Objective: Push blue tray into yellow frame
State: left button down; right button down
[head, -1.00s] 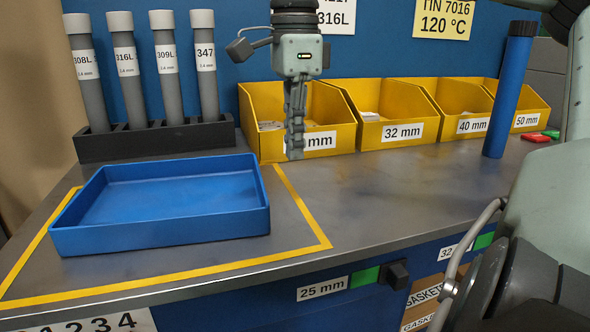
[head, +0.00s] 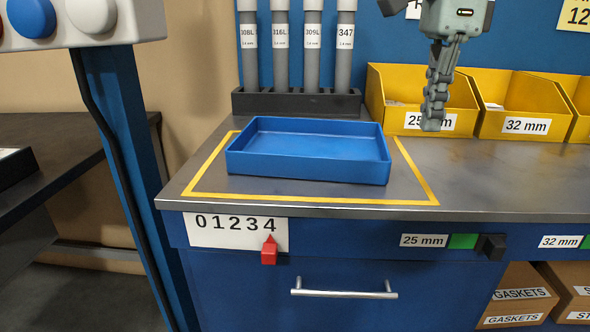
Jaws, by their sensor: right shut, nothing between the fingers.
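The blue tray (head: 308,166) is a shallow open rectangular box, upright and empty, on the grey bench. The yellow frame (head: 310,201) is a thin outline on the bench top. Its front, left and right lines show bare bench between them and the tray. The tray hides most of the back line, so I cannot tell how its back edge lies to it. My right gripper (head: 433,122) points down with shut, empty fingers, to the right of and behind the tray, apart from it, before the 25 mm bin. My left gripper is not in view.
A dark rack (head: 296,103) with grey labelled tubes stands behind the tray. Yellow bins (head: 520,121) line the back right. A blue post (head: 124,175) with a button box stands at the left. The bench right of the frame is clear.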

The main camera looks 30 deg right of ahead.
aim_at(307, 149)
jog(key=k+j, duration=0.55)
jog(key=j, duration=0.25)
jog(key=k+j, duration=0.3)
jog(key=j, duration=0.1)
